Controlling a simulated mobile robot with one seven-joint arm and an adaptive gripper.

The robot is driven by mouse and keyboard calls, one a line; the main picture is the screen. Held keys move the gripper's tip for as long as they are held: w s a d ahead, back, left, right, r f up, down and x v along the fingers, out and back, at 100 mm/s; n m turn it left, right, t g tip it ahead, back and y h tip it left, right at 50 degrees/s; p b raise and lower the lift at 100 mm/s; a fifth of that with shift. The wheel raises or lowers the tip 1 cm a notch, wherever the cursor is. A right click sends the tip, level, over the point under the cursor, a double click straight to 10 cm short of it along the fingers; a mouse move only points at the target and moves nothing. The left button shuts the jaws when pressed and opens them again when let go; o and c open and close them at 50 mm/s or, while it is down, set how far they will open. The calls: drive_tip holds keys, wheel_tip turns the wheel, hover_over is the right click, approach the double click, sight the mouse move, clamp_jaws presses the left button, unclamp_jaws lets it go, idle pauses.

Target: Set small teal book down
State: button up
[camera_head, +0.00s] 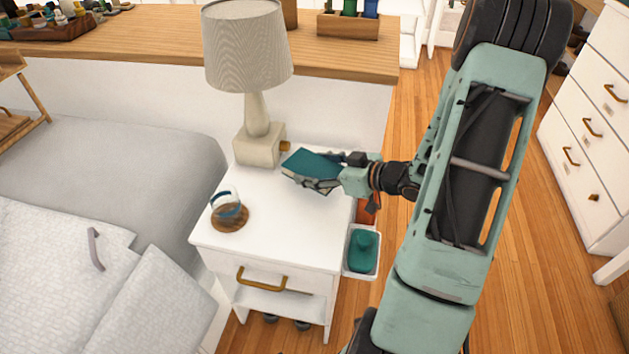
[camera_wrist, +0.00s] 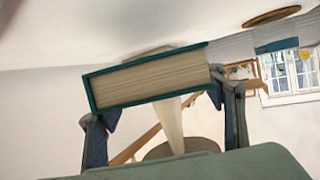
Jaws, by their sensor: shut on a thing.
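The small teal book (camera_head: 312,164) is over the white nightstand (camera_head: 285,223), towards its back right; whether it touches the top I cannot tell. My gripper (camera_head: 318,182) reaches in from the right and is shut on the book. In the wrist view, the book (camera_wrist: 150,80) lies across between the two fingers of my gripper (camera_wrist: 165,125). Its cream page edges face the camera, and it looks slightly tilted there. The fingers hide part of the book in the head view.
A lamp (camera_head: 254,90) stands at the nightstand's back left, close to the book. A glass (camera_head: 226,206) on a round wooden coaster (camera_head: 230,222) stands at the front left. The nightstand's front middle is clear. A side bin (camera_head: 362,252) hangs at its right, and a bed (camera_head: 90,160) is left.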

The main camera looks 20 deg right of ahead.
drive_tip(key=shift+w+f, duration=0.25)
drive_tip(key=shift+f, duration=0.15)
drive_tip(key=shift+w+d+f+b, duration=0.15)
drive_tip(key=shift+f+b, duration=0.6)
drive_tip(key=shift+f, duration=0.8)
drive_tip(key=shift+f, duration=0.15)
drive_tip(key=o, duration=1.3)
drive_tip(key=shift+s+d+r, duration=0.2)
drive_tip(key=shift+s+r, duration=0.1)
drive_tip(key=p+v, duration=0.3)
drive_tip(key=v, duration=0.8)
drive_tip(key=shift+s, duration=0.15)
